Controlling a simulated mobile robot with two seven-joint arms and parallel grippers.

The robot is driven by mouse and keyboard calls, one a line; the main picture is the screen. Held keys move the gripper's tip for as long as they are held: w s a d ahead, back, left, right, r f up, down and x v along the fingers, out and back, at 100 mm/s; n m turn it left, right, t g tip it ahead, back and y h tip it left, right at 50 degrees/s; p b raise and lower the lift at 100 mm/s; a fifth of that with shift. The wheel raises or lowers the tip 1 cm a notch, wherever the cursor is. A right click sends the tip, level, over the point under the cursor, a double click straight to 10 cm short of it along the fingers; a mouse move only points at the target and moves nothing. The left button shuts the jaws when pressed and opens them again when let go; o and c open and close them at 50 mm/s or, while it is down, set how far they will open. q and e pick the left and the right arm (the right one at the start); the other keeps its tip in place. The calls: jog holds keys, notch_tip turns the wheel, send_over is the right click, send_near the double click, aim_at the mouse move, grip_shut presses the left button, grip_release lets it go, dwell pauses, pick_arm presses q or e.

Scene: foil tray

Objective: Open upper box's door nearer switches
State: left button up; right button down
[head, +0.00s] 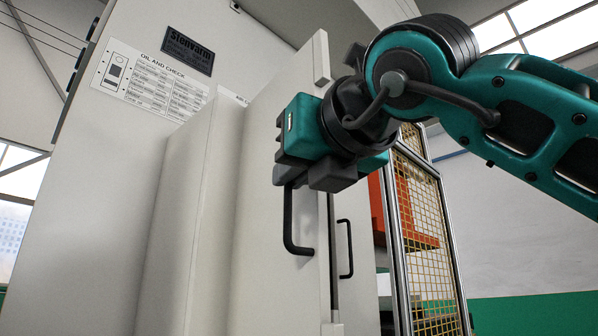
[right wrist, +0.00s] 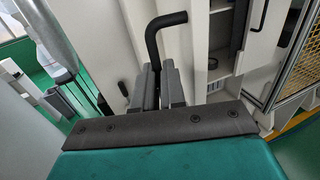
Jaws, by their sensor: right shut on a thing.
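A tall off-white box door (head: 272,235) carries a black bar handle (head: 289,235). My right gripper (head: 297,178) is shut on the upper part of this handle; the gripper covers that end. In the right wrist view the same handle (right wrist: 165,24) rises out between my two dark fingers (right wrist: 157,88). The door stands ajar, with shelves (right wrist: 219,65) showing inside to its right. A second door with its own black handle (head: 347,249) is further right. I cannot make out switches. My left gripper is in neither view.
A large off-white cabinet wall (head: 110,180) with a label sheet (head: 150,82) and a dark nameplate (head: 188,51) stands on the left. A yellow mesh fence (head: 425,240) stands close on the right, beside an orange panel (head: 378,210). Green floor (right wrist: 300,150) shows at the lower right.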

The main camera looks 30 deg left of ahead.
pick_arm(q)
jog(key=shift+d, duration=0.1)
pick_arm(e)
jog(key=c, duration=1.2)
grip_release()
jog(key=shift+w+a, duration=0.1)
jog(key=shift+a, duration=0.05)
pick_arm(q)
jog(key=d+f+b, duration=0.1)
jog(key=b, duration=0.2)
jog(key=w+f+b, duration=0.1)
jog(key=b, duration=0.2)
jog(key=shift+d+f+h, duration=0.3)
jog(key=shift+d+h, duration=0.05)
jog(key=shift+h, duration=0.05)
pick_arm(e)
jog(key=v, duration=1.3)
